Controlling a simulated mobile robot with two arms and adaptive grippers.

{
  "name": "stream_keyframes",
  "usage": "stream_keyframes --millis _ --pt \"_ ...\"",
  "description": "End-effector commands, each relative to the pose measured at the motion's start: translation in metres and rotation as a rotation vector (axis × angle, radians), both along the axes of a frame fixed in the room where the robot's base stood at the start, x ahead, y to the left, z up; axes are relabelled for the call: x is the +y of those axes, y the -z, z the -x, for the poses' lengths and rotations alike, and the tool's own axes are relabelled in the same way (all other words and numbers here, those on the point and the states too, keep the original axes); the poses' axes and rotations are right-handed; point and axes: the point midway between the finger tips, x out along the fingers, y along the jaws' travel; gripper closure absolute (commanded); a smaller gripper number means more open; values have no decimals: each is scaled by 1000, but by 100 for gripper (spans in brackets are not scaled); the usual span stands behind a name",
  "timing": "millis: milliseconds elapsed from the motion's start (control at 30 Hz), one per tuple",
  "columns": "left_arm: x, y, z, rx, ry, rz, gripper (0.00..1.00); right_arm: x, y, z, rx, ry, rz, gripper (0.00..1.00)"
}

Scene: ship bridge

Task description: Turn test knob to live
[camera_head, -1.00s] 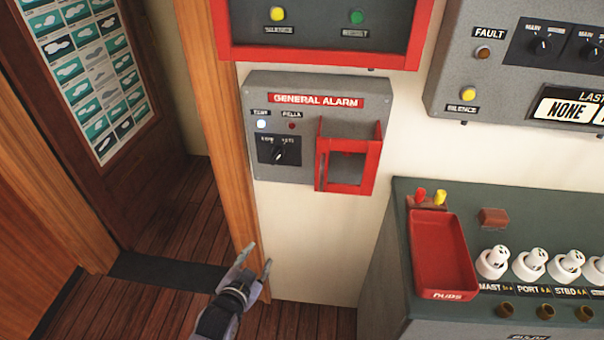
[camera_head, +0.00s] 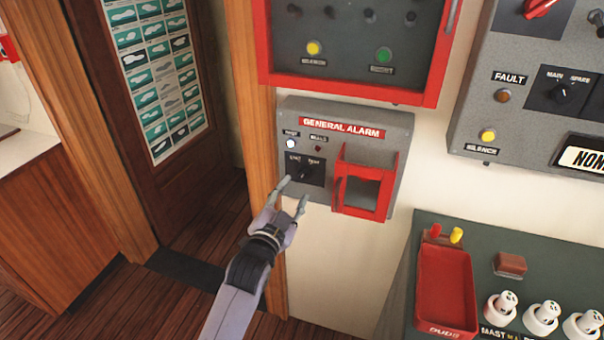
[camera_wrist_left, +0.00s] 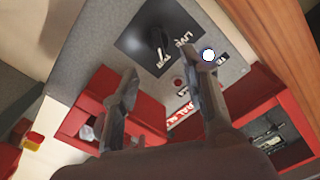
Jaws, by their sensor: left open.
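The grey General Alarm box (camera_head: 359,121) is on the wall in the head view. Its black test knob (camera_head: 304,172) sits on a dark plate at the lower left, with labels above it that are hard to read. The knob also shows in the left wrist view (camera_wrist_left: 160,42), where one label on the plate reads "LIVE". My left gripper (camera_head: 292,193) is open and empty, just below the knob. In the wrist view its two fingers (camera_wrist_left: 162,85) are spread, with the knob beyond them, apart from both. My right gripper is not in view.
A red guard frame (camera_head: 342,205) juts out right of the knob. A white lamp (camera_head: 291,143) is lit above it. A red-edged panel (camera_head: 345,93) hangs above. A green-grey console with a red tray (camera_head: 427,290) stands at lower right. A wooden door post (camera_head: 257,130) is close on the left.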

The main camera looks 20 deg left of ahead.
Motion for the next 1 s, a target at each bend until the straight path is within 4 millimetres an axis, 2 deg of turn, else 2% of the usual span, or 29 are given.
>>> stream_keyframes --millis 33,200,400,833,1000 --pt "0 -3 -13 -1 -1 0 59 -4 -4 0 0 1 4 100" --pt "-1 -2 -45 1 -1 0 59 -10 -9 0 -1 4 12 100" --pt "-3 0 -68 2 0 1 59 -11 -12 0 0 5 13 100" --pt "-3 1 -75 1 0 0 60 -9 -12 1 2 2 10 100" --pt "-3 1 -75 1 0 0 71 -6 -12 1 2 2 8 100"
